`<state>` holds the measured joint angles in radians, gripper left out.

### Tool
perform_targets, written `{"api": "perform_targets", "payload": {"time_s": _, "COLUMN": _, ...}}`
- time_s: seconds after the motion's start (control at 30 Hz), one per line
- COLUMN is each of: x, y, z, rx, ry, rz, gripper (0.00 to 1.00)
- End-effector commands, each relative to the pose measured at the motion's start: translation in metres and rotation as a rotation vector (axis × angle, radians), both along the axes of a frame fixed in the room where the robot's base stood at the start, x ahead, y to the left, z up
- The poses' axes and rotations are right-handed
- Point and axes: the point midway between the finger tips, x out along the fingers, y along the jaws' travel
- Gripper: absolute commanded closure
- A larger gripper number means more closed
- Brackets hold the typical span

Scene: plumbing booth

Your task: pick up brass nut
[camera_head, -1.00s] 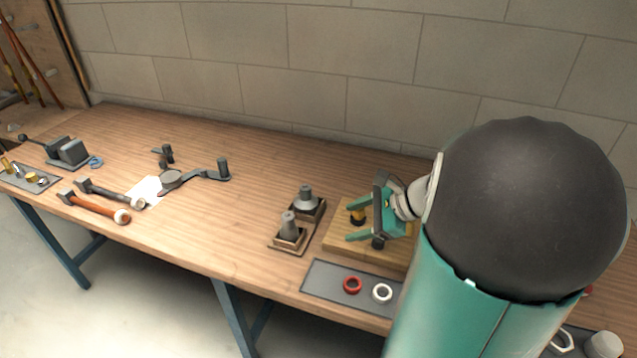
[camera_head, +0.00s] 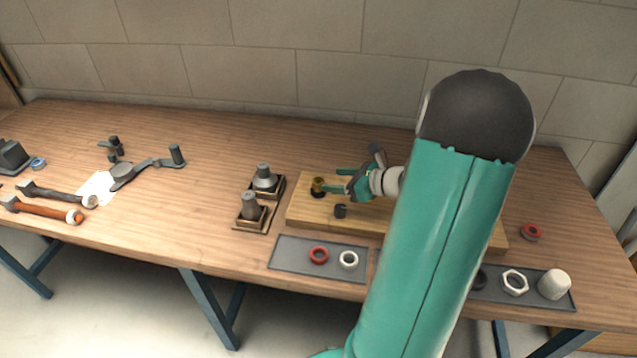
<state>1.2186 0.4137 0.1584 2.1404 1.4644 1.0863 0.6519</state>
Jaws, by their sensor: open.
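The brass nut (camera_head: 318,183) is a small gold-brown piece at the left end of a wooden board (camera_head: 300,211). It appears to sit on a dark upright fitting, though it is too small to tell exactly. My gripper (camera_head: 338,179) is open and empty, reaching in from the right just beside the nut. Its green fingers point left toward the nut, and one fingertip looks close to it. I cannot tell whether they touch. My arm hides the right part of the board.
A dark stub (camera_head: 340,211) stands on the board near my gripper. A grey mat (camera_head: 290,255) in front holds a red ring (camera_head: 319,255) and a white ring (camera_head: 349,260). Two grey fittings on stands (camera_head: 264,180) are left of the board.

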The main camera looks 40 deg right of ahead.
Motion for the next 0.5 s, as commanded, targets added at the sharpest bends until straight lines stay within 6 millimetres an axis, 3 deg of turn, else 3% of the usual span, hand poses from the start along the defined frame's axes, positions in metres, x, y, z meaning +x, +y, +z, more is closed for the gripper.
{"api": "perform_targets", "payload": {"time_s": 0.3, "x": 0.035, "y": 0.014, "z": -0.02, "rx": 0.002, "ry": 0.001, "rz": 0.002, "gripper": 0.42}}
{"api": "perform_targets", "payload": {"time_s": 0.5, "x": 0.043, "y": 0.017, "z": -0.023, "rx": -0.001, "ry": 0.0, "rz": 0.001, "gripper": 0.42}}
